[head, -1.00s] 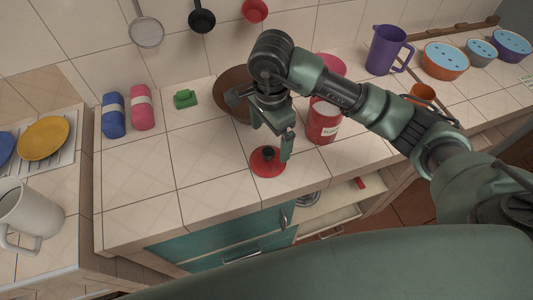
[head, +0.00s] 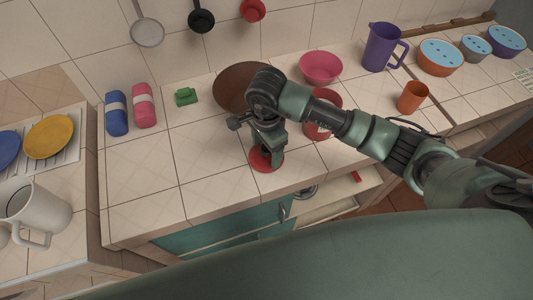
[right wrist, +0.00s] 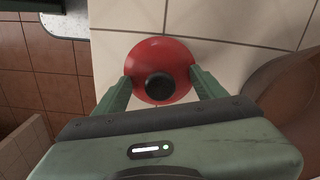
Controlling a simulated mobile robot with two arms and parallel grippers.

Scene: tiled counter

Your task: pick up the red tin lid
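The red tin lid (head: 262,161) lies flat on the tiled counter near its front edge, partly hidden by my right gripper (head: 266,150) in the head view. In the right wrist view the lid (right wrist: 176,52) is a red disc with a black knob (right wrist: 159,86) at its middle. My right gripper's fingers (right wrist: 160,85) are apart, one on each side of the knob, over the lid. No contact with the knob shows. My left gripper is not in view.
A red tin (head: 313,130) stands just right of my gripper, partly behind my arm. A brown bowl (head: 228,88) is behind it. A pink bowl (head: 321,67), purple jug (head: 384,47) and orange cup (head: 412,98) stand further right. An open drawer (head: 340,203) is below. The counter left of the lid is clear.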

